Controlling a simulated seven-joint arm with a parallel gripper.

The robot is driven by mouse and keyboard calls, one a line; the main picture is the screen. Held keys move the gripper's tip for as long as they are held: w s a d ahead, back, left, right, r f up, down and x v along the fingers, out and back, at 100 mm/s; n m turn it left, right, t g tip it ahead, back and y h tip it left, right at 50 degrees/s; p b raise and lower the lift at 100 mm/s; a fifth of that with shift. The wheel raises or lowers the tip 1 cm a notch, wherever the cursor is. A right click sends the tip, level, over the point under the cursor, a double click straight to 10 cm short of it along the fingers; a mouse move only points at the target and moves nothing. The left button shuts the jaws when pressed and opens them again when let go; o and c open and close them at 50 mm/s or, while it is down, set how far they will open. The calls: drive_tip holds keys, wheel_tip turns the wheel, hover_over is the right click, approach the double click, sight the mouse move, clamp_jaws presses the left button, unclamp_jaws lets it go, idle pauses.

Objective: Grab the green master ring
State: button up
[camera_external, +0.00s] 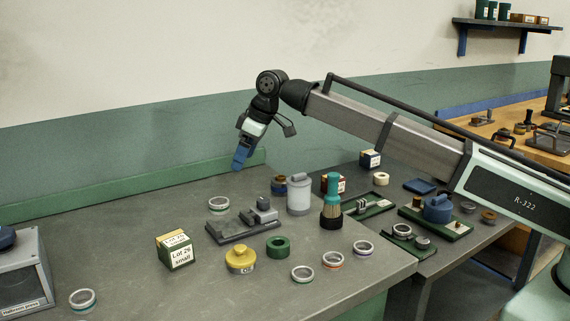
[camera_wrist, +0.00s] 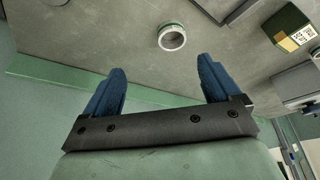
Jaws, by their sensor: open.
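A solid green ring (camera_external: 278,246) lies flat on the grey bench, right of a yellow weight-like piece; I do not make it out in the wrist view. A silver ring with a green band (camera_external: 219,204) lies further back on the bench. A silver ring with a green band also shows in the wrist view (camera_wrist: 172,37), beyond my fingers and roughly between them. My gripper (camera_external: 241,162) is open and empty above the back of the bench, its blue fingers (camera_wrist: 161,72) apart. It is up and to the left of the solid green ring and touches neither ring.
A dark fixture (camera_external: 230,230) stands between the two rings. The yellow piece (camera_external: 240,259), a Lot 26 box (camera_external: 176,251), a grey canister (camera_external: 299,194) and a teal-handled brush (camera_external: 331,205) stand around. Several banded rings lie near the front edge. The back left of the bench is clear.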

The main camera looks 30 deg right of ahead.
drive_tip(key=s+a, duration=0.1)
drive_tip(key=a, duration=0.1)
approach(221, 197)
drive_tip(key=f, duration=0.1)
drive_tip(key=s+a+f, duration=0.1)
drive_tip(key=a+f, duration=0.1)
drive_tip(key=shift+s+a+f, duration=0.15)
drive_tip(key=shift+s+f, duration=0.1)
drive_tip(key=shift+s, duration=0.15)
drive_tip(key=x, duration=0.4)
drive_tip(key=shift+w+a+r, duration=0.1)
drive_tip(key=shift+w+r, duration=0.05)
drive_tip(key=shift+w, duration=0.25)
drive_tip(key=shift+w+a+f, duration=0.15)
drive_tip(key=shift+f, duration=0.35)
drive_tip(key=c, duration=1.3)
drive_tip(key=shift+o, duration=0.2)
